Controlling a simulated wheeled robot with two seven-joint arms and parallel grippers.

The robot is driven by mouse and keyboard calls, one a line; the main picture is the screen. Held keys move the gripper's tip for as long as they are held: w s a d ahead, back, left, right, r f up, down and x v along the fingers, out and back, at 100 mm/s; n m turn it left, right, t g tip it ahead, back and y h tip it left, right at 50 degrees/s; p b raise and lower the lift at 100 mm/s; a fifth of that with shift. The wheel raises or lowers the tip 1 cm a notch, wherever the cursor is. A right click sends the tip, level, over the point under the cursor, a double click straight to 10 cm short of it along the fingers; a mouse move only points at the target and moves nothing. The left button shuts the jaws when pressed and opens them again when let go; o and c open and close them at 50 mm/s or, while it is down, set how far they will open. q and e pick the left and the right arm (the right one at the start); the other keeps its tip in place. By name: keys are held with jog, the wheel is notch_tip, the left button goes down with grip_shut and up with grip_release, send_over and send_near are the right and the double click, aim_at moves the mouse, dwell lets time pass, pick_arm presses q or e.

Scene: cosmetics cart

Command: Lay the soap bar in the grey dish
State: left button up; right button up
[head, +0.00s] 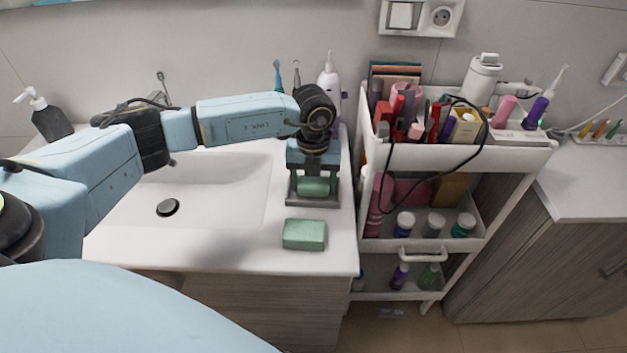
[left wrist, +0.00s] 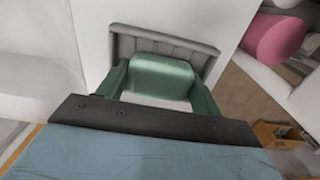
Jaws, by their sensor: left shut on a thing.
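The green soap bar (head: 314,187) is between the fingers of my left gripper (head: 313,190), which is shut on it. In the left wrist view the soap bar (left wrist: 160,75) spans the gap between the two fingers (left wrist: 160,88). The grey dish (head: 314,203) is at the right side of the washbasin counter, below the gripper. In the left wrist view the dish's ribbed grey rim (left wrist: 165,46) shows just beyond the soap. The soap is over or in the dish; I cannot tell whether it touches the bottom. My right gripper is not in view.
A second green block (head: 304,235) lies on the counter in front of the dish. The sink basin (head: 215,190) is to the left. A full white cart (head: 465,155) stands close on the right. Bottles (head: 329,78) stand behind the gripper.

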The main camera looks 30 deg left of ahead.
aim_at(313, 180)
pick_arm(q)
jog(key=shift+f, duration=0.15)
jog(key=o, duration=0.7)
notch_tip(313, 180, up, 12)
jog(key=shift+r, duration=0.15)
dwell(0.3)
